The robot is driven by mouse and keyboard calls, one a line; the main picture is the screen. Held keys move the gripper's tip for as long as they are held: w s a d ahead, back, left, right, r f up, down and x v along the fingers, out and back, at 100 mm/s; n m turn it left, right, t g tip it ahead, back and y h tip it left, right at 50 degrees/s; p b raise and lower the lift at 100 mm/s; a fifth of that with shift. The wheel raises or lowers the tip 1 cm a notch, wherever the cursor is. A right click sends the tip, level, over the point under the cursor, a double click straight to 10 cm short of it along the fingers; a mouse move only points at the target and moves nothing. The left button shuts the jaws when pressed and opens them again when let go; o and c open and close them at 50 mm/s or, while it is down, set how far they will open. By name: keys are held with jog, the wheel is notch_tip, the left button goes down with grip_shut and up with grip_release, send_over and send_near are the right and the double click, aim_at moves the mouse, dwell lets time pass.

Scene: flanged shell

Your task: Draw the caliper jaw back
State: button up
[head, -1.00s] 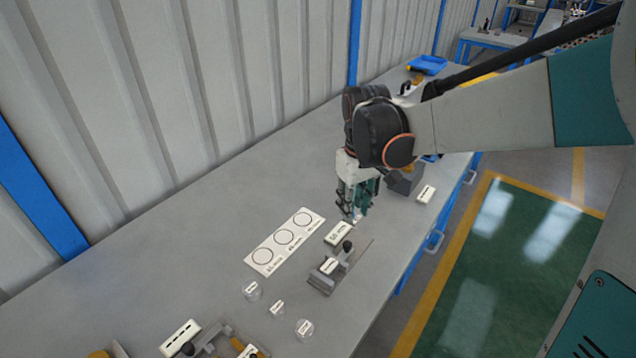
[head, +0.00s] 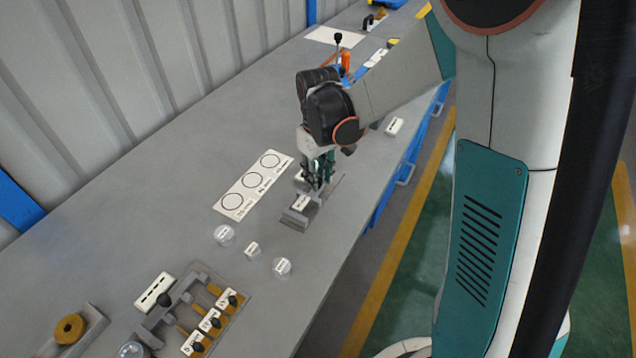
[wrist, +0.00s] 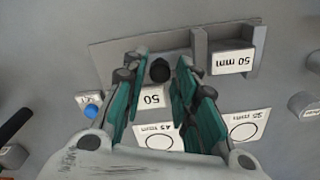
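The caliper (head: 298,221) is a grey plate with upright blocks on the table. In the wrist view its base plate (wrist: 108,52) runs across the top, with a block labelled "50 mm" (wrist: 233,62) at the right and a thin upright jaw (wrist: 200,52) left of that block. A black round knob (wrist: 160,69) stands on the plate, left of the thin jaw. My gripper (head: 319,184) is over the caliper, pointing down. In the wrist view my gripper (wrist: 157,72) is open, with one teal-padded finger on each side of the knob. I see gaps between knob and fingers.
A white card with circles (head: 253,181) lies left of the caliper. A sign reading "50" (wrist: 152,98) is partly hidden between my fingers. Small clear labelled pieces (head: 224,235) stand in front. A fixture with several labelled handles (head: 207,318) and a yellow ring (head: 69,328) are nearer.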

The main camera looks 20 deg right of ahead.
jog(key=shift+f, duration=0.95)
grip_shut()
jog(key=shift+w+d, duration=0.5)
grip_release()
notch_tip(320, 180, up, 12)
jog(key=shift+r, duration=0.1)
